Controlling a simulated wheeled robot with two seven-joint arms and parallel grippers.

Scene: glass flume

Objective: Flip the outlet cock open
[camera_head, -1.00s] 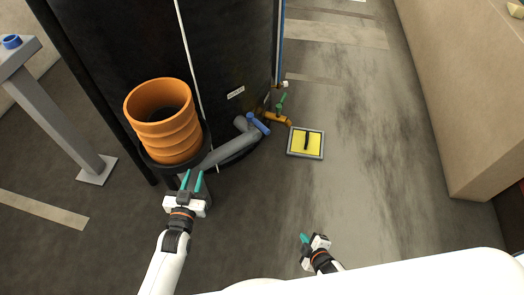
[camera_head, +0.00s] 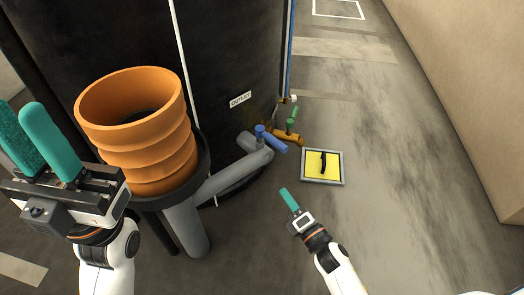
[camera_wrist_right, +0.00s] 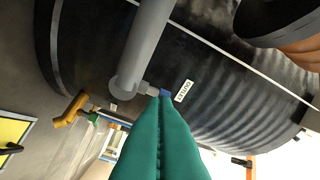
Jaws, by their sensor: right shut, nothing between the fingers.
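The outlet cock shows as a blue lever (camera_head: 271,139) at the foot of the black tank, beside the grey pipe and below the OUTLET label (camera_head: 240,99). In the right wrist view its blue part (camera_wrist_right: 165,93) shows just beyond my fingertips, partly hidden by them. My right gripper (camera_head: 285,193) is shut and empty, below the lever in the head view and apart from it. Its teal fingers (camera_wrist_right: 161,101) lie together in the wrist view.
A brass valve with a green handle (camera_head: 291,120) sits just right of the blue lever. A yellow panel in a grey frame (camera_head: 343,168) lies on the floor. The orange ribbed pipe (camera_head: 150,150) and grey pipe (camera_head: 228,179) stand left. Floor at right is clear.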

